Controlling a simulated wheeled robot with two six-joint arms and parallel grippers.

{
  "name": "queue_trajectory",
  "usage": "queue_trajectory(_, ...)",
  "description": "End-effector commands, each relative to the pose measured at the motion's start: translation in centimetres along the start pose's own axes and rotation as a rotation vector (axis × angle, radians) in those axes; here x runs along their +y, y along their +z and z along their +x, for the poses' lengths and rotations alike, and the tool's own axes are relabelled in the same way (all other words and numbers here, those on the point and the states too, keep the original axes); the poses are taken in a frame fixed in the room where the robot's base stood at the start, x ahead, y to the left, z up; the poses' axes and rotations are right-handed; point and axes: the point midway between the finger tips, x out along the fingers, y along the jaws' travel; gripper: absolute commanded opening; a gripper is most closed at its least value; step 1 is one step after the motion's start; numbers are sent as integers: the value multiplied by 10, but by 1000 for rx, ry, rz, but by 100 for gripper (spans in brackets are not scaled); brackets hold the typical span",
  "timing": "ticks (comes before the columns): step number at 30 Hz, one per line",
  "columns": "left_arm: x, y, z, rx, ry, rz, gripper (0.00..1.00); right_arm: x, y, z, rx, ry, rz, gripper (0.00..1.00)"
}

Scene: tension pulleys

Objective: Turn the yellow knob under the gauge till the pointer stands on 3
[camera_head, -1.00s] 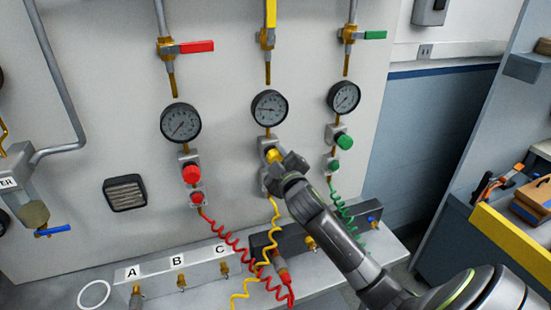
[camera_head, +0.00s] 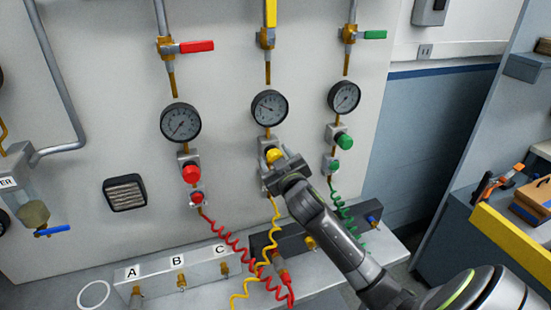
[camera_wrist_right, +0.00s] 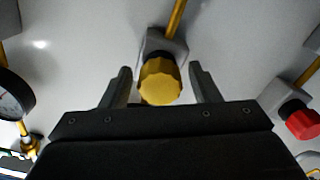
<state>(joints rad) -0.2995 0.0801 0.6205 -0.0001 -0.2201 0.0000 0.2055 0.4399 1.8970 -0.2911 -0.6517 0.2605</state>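The yellow knob (camera_head: 273,155) sits under the middle gauge (camera_head: 269,108) on the wall panel. The gauge's pointer leans to the upper left of the dial; its numbers are too small to read. My right gripper (camera_head: 280,162) is in front of the knob. In the right wrist view the yellow knob (camera_wrist_right: 160,82) stands between the two spread fingers of the right gripper (camera_wrist_right: 160,85), with a gap on each side, so the gripper is open and not touching it. My left gripper is not in view.
A red knob (camera_head: 192,174) under the left gauge (camera_head: 181,122) and a green knob (camera_head: 344,141) under the right gauge (camera_head: 344,96) flank the yellow one. Coiled red (camera_head: 235,246) and yellow (camera_head: 276,230) hoses hang below, above a block lettered A, B and C (camera_head: 205,262).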

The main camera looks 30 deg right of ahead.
Motion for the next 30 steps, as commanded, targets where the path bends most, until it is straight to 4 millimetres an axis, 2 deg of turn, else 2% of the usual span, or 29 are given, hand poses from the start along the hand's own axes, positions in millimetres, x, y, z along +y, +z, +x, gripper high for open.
queue_trajectory(9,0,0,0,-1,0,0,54,0,-1,-1,2,0,-1,60)
queue_trajectory(14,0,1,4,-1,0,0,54,0,1,-10,2,0,-1,60)
queue_trajectory(20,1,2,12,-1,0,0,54,-1,2,-41,3,-1,-2,60)
queue_trajectory(30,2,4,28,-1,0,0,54,-1,2,-106,2,-1,-1,60)
